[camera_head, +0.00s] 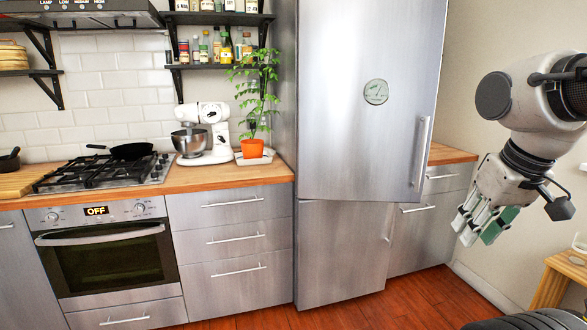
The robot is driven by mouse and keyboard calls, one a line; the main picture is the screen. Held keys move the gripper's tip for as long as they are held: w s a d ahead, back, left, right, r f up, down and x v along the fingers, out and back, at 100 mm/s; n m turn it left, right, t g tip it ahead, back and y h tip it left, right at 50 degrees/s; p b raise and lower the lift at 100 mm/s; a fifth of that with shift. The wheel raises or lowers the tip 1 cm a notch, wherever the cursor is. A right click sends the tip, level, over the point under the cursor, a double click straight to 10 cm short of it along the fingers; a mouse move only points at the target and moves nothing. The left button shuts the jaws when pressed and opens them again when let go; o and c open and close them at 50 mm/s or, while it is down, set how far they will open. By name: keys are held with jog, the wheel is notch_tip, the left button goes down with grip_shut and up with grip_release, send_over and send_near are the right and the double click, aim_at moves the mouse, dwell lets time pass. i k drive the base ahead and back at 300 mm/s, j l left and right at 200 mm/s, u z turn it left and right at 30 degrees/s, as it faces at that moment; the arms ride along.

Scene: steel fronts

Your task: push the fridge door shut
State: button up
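The steel fridge has a tall upper door (350,100) with a round badge and a vertical handle (422,155) near its right edge. This upper door stands ajar, hinged at the left; its right side swings out past the lower door (340,250). The lower door looks flush with the fridge body. My gripper (478,230) hangs at the right, fingers pointing down and left, apart from the door and to the right of its handle. Its fingers overlap in this view, so the gap between them is unclear. I see nothing held.
A steel drawer cabinet with a wooden top (450,154) stands behind the door at the right. A wooden stool (562,278) is at the lower right. Left of the fridge is a counter with a mixer (205,135), a potted plant (253,147) and a hob. Red floor (400,305) shows in front.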

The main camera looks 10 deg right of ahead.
aim_at(354, 144)
jog(key=i, duration=0.45)
jog(key=i+l+u, duration=0.2)
jog(key=i+l, duration=0.3)
jog(key=i, duration=0.15)
